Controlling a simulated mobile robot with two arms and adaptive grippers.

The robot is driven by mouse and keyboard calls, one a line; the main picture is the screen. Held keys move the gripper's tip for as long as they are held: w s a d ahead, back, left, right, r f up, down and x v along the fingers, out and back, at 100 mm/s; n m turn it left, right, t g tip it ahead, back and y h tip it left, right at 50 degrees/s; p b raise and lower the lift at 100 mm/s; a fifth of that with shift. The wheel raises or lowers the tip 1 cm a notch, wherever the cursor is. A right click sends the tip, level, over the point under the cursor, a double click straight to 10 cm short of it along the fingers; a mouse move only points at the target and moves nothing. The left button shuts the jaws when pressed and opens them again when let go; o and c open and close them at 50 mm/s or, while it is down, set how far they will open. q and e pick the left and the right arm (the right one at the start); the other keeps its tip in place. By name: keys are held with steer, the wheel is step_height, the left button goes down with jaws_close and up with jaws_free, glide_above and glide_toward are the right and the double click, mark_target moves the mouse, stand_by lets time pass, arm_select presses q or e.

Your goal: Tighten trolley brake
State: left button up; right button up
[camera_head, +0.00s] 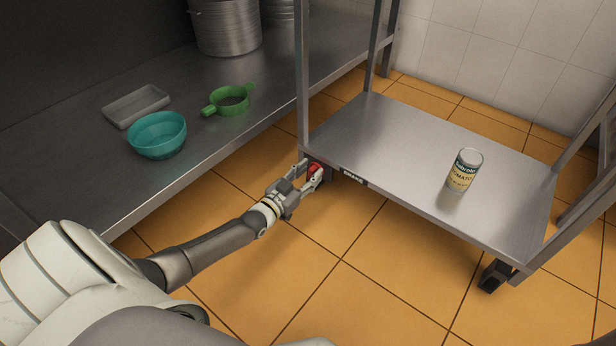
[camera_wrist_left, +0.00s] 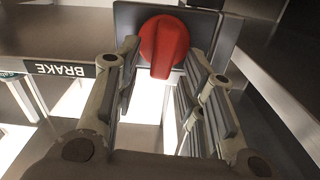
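The brake knob (camera_head: 314,168) is red and sits at the near left corner of the trolley (camera_head: 400,135), beside a black BRAKE label (camera_head: 353,180). In the left wrist view the red knob (camera_wrist_left: 163,45) is on a grey plate, with its handle pointing down in the picture. The BRAKE label (camera_wrist_left: 63,70) appears upside down to its left. My left gripper (camera_head: 311,174) is at the knob. In the left wrist view its fingers (camera_wrist_left: 168,75) are apart, one on each side of the knob's handle, with gaps visible. My right gripper is not in view.
Orange floor is clear in front.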

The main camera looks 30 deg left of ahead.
arm_select(q)
jaws_close()
stand_by(0.4)
